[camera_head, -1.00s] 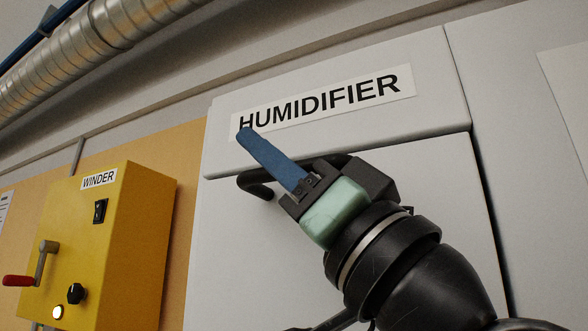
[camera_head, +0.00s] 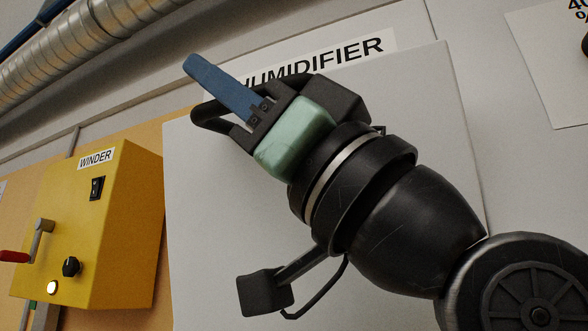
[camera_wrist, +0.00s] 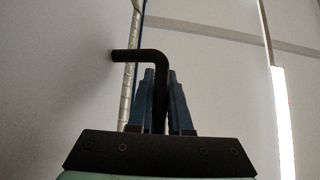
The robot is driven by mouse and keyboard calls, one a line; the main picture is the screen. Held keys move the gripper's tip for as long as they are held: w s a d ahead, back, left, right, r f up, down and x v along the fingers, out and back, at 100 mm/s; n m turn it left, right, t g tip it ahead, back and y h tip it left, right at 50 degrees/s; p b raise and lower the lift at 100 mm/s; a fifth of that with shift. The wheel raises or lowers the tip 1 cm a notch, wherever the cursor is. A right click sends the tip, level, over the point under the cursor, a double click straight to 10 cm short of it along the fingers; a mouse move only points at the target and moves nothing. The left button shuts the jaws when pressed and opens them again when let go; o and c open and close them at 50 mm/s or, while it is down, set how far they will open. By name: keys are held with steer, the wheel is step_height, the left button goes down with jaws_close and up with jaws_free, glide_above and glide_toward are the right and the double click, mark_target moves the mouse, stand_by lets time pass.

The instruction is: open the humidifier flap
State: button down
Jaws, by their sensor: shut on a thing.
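The humidifier flap (camera_head: 215,230) is a pale grey panel below the HUMIDIFIER label (camera_head: 320,62). It stands swung out from the cabinet and covers the lower part of the label. Its black bar handle (camera_head: 208,115) runs along its top edge. My gripper (camera_head: 225,85), with blue fingers, is shut on the handle. In the wrist view the bent black handle (camera_wrist: 138,56) passes between the blue fingers (camera_wrist: 160,100), and the flap's face (camera_wrist: 60,80) lies behind it. The inside of the humidifier is hidden.
A yellow winder box (camera_head: 95,220) with a switch, knob and red-handled crank stands at the left. A metal duct (camera_head: 85,55) runs along the upper left. A white notice (camera_head: 545,70) is at the upper right.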

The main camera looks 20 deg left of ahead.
steer(key=s+f+n+g+h+b, duration=0.4)
steer(key=s+f+n+g+b, duration=0.2)
steer(key=f+n+b, duration=0.2)
steer(key=s+f+n+g+h+b, duration=0.5)
steer(key=s+f+n+g+b, duration=0.1)
steer(key=f+n, duration=0.5)
steer(key=shift+s+a+f+n+g+b, duration=0.35)
steer(key=shift+s+f+b, duration=0.45)
steer(key=shift+f+b, duration=0.3)
steer(key=shift+d+f, duration=0.1)
steer(key=c, duration=0.8)
jaws_free()
steer(key=shift+c, duration=0.2)
steer(key=b+v, duration=0.1)
steer(key=v, duration=1.2)
steer(key=shift+b, duration=0.3)
